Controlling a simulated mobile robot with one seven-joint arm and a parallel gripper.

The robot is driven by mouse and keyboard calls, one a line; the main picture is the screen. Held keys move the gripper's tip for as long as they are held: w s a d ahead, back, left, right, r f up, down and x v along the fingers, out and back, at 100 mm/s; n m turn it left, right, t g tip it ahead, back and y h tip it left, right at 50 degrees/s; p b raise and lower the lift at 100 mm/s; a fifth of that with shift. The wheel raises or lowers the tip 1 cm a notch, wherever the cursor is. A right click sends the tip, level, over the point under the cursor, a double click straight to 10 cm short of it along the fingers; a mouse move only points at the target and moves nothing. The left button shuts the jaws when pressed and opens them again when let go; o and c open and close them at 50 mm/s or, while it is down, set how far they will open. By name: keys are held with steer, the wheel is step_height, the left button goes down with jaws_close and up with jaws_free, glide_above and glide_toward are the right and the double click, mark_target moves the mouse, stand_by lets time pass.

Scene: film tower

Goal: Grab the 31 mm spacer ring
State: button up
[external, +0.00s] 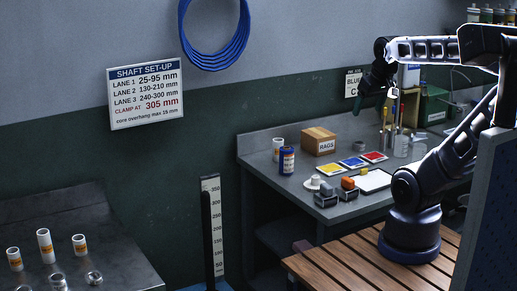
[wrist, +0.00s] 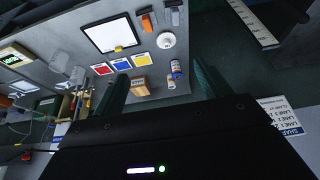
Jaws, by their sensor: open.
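The spacer rings appear to be among the pale cylinders with orange labels on the left metal bench: a short one (external: 15,259), a taller one (external: 45,246) and another short one (external: 79,245). In the wrist view my gripper (wrist: 162,88) is open and empty, and the left bench's cylinders are not visible.
An upright scale (external: 212,230) stands between the benches. A set-up sign (external: 145,94) hangs on the wall.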

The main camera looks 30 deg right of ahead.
steer(key=shift+w, duration=0.1)
steer(key=w+d+r+n+g+h, duration=0.1)
steer(key=w+d+n, duration=0.2)
steer(key=w, duration=0.4)
steer(key=w+d+n+h, duration=0.1)
steer(key=w+d+n, duration=0.25)
steer(key=w, duration=0.45)
steer(key=n+g, duration=0.3)
steer(key=n, duration=1.4)
glide_above(359, 141)
steer(key=s+a, duration=0.2)
step_height(359, 141, down, 25)
steer(key=shift+w+d+f, duration=0.15)
steer(key=shift+f, duration=2.35)
steer(key=shift+w+d+f, duration=0.1)
steer(key=shift+d+f, duration=0.05)
steer(key=shift+f, duration=2.35)
steer(key=c, duration=1.1)
steer(key=shift+r, duration=0.1)
